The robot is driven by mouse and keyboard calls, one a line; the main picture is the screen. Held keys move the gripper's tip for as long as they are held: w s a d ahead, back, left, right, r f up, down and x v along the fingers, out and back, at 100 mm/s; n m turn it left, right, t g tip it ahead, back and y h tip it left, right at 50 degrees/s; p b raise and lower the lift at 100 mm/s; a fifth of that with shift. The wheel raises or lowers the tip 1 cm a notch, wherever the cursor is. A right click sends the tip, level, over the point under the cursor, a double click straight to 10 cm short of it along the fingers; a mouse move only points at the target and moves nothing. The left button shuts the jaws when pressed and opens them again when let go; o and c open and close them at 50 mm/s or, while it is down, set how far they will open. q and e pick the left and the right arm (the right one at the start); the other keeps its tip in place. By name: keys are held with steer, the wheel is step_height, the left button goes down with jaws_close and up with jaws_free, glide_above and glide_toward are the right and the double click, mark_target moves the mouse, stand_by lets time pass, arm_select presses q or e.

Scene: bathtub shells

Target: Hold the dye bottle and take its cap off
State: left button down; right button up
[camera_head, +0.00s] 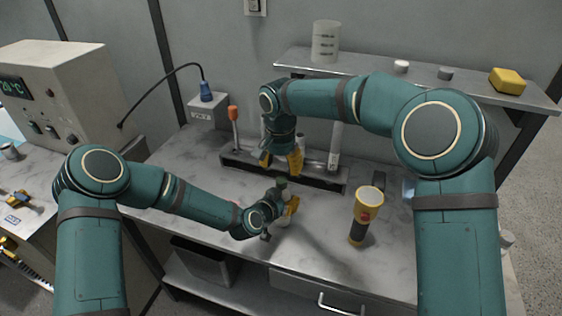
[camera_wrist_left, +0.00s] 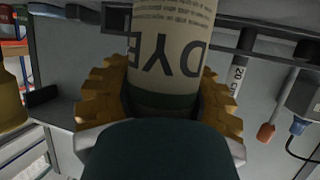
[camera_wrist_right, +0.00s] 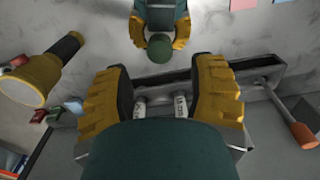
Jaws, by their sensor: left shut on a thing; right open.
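The dye bottle (camera_wrist_left: 172,50) is in my left gripper (camera_wrist_left: 160,100), which is shut around it; its label reads "DYE" upside down in the left wrist view. In the head view my left gripper (camera_head: 284,213) holds it over the worktop, with the green cap (camera_head: 281,183) on top. My right gripper (camera_head: 281,161) is open, pointing down, above and behind the bottle. In the right wrist view the green cap (camera_wrist_right: 159,47) lies beyond the open, empty fingers of my right gripper (camera_wrist_right: 163,92), apart from them.
A dark rack (camera_head: 235,161) with white tubes and an orange-handled tool (camera_head: 233,114) stands behind the bottle. A yellow-and-black flashlight (camera_head: 366,209) stands to the right. A shelf (camera_head: 430,82) runs above, with a beaker (camera_head: 326,42). The front worktop is mostly clear.

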mark_target(281, 180)
steer(key=m, duration=0.1)
steer(key=r+m, duration=0.1)
steer(key=m, duration=0.2)
steer(key=shift+r+m, duration=0.35)
steer(key=shift+m, duration=0.05)
steer(key=m, duration=0.1)
steer(key=r+m, duration=0.1)
steer(key=m, duration=0.1)
steer(key=shift+f, duration=3.95)
jaws_close()
